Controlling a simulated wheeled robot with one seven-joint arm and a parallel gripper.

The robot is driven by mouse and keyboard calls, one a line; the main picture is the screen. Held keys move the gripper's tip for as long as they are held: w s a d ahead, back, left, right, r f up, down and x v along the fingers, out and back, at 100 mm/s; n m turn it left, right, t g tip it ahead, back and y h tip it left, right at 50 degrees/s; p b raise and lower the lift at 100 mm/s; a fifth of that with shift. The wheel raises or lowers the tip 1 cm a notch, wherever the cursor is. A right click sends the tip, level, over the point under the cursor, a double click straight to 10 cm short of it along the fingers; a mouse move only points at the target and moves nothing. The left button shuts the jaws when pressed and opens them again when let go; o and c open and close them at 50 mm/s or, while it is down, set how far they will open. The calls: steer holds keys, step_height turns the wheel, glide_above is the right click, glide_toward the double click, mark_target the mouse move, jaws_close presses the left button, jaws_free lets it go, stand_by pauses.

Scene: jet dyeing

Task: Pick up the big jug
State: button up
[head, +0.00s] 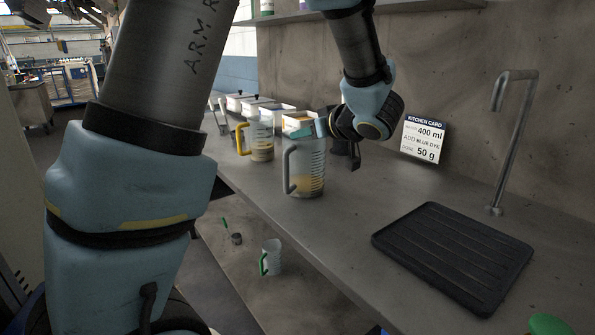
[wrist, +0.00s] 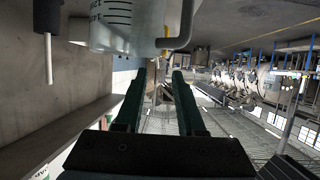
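The big jug (head: 304,172) is clear, with graduation marks and a grey handle on its left, and stands upright on the grey counter. A yellowish-brown tint shows through its lower part. My gripper (head: 309,129) is at the jug's upper part in the head view, its teal fingers pointing left and overlapping the rim. In the wrist view, part of the jug (wrist: 122,22) and its grey handle (wrist: 180,32) show beyond the open fingertips (wrist: 159,73). Nothing shows between the fingers. I cannot tell whether a finger touches the jug.
A jug with a yellow handle (head: 260,142) stands behind left, before several white containers (head: 257,106). A black ribbed tray (head: 452,255), a tap (head: 508,95) and a card (head: 423,140) are right. A green-handled jug (head: 272,256) stands lower down.

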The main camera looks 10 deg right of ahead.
steer(key=x, duration=0.3)
steer(key=p+x, duration=0.1)
steer(key=x, duration=0.6)
steer(key=shift+d+f+p, duration=0.1)
steer(key=shift+d+p, duration=0.2)
steer(key=shift+p, duration=0.1)
jaws_close()
stand_by(0.9)
